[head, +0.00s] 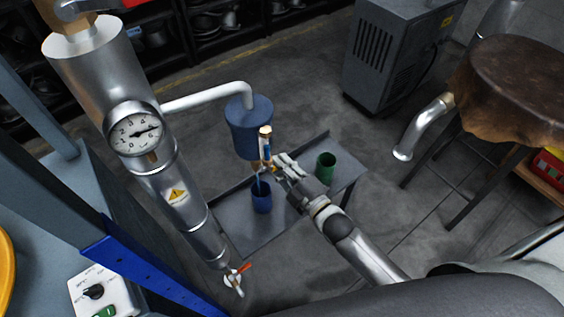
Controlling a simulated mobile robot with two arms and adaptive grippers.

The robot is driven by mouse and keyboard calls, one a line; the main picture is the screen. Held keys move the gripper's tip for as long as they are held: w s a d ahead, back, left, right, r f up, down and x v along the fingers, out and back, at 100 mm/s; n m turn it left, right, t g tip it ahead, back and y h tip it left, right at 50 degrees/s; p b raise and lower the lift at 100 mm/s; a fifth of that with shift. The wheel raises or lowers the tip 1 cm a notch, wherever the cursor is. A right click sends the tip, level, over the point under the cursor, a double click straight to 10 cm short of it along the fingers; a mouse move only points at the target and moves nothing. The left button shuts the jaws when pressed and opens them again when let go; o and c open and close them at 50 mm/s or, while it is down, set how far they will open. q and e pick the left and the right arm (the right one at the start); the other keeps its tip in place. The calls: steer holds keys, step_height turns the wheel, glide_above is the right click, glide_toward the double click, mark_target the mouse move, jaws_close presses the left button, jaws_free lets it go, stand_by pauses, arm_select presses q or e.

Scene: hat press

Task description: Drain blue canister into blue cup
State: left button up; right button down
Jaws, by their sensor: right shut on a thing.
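The blue canister (248,128) hangs at the end of a white pipe, above a low grey table. A tap (265,145) with a pale and blue lever sits on its front. My right gripper (272,168) is at the tap and shut on it; its fingers partly hide the tap's lower part. The blue cup (262,198) stands upright on the table below the tap. A thin bluish stream shows between the tap and the cup. The cup's fill level cannot be made out. My left gripper is not in view.
A green cup (325,168) stands on the grey table (232,212), right of my right gripper. A steel cylinder with a gauge (134,128) rises at the left. A grey cabinet (385,55) and a leather-covered round stand (520,80) are at the right.

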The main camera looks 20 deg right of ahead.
steer(key=s+a+f+m, duration=0.1)
steer(key=a+f+m, duration=0.2)
steer(key=m, duration=1)
steer(key=shift+s+a+f, duration=0.25)
steer(key=shift+s+a, duration=0.15)
steer(key=shift+a, duration=0.4)
steer(key=shift+a+m, duration=0.1)
steer(key=shift+m, duration=0.2)
steer(key=c, duration=1.4)
jaws_free()
steer(key=v, duration=1.2)
steer(key=shift+r, duration=0.15)
